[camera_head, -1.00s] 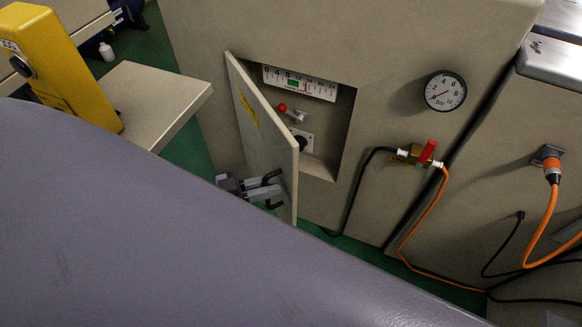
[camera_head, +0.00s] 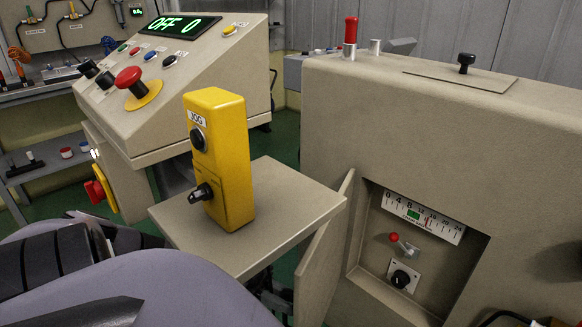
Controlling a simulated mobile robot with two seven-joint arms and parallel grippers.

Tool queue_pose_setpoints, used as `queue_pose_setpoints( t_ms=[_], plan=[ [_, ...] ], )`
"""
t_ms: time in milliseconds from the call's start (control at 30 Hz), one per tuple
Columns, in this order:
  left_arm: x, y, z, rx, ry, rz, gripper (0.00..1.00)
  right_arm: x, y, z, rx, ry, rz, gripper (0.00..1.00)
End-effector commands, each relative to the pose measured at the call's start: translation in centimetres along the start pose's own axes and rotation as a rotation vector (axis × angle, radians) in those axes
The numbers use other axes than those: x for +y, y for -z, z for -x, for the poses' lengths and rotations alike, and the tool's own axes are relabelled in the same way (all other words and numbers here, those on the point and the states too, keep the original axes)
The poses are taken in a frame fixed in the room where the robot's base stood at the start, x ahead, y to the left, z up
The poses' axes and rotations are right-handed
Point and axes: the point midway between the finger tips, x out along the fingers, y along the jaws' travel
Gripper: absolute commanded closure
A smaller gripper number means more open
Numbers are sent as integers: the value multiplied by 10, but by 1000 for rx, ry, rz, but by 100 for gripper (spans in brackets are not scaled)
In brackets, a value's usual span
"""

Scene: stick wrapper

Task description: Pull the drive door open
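The drive door (camera_head: 323,255), a thin beige panel, stands swung out from the left side of a recess in the beige machine cabinet. The recess (camera_head: 425,262) is exposed, with a number scale, a red-tipped lever and a black knob inside. Part of the door is hidden behind a small beige shelf. Dark parts that look like my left gripper (camera_head: 272,298) show low beside the door, below the shelf's edge. Whether they touch the door or its handle, and whether the fingers are open, cannot be made out. My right gripper is not in view.
A yellow JOG box (camera_head: 222,160) stands on the shelf (camera_head: 275,205), close to the door. Behind it is a sloped console (camera_head: 185,65) with a red mushroom button and a green "OFF 0" display. My purple arm covers the lower left.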

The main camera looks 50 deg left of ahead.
Motion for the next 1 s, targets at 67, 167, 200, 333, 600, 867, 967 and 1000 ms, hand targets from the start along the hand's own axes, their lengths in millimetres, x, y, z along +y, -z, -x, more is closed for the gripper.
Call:
queue_pose_setpoints(
  t_ms=[67,167,200,333,600,867,967,1000],
  plan=[
    [0,0,1,0,0,1,100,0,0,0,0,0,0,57],
    [0,0,1,0,1,1,100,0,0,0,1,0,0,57],
    [0,0,1,0,1,1,100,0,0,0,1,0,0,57],
    [0,0,1,0,1,1,100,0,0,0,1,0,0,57],
    [0,0,1,-1,1,0,70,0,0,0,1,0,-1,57],
    [0,0,0,0,1,0,70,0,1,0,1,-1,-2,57],
    [0,0,0,0,1,0,70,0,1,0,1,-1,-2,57],
    [0,0,0,0,1,0,70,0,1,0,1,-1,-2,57]
  ],
)
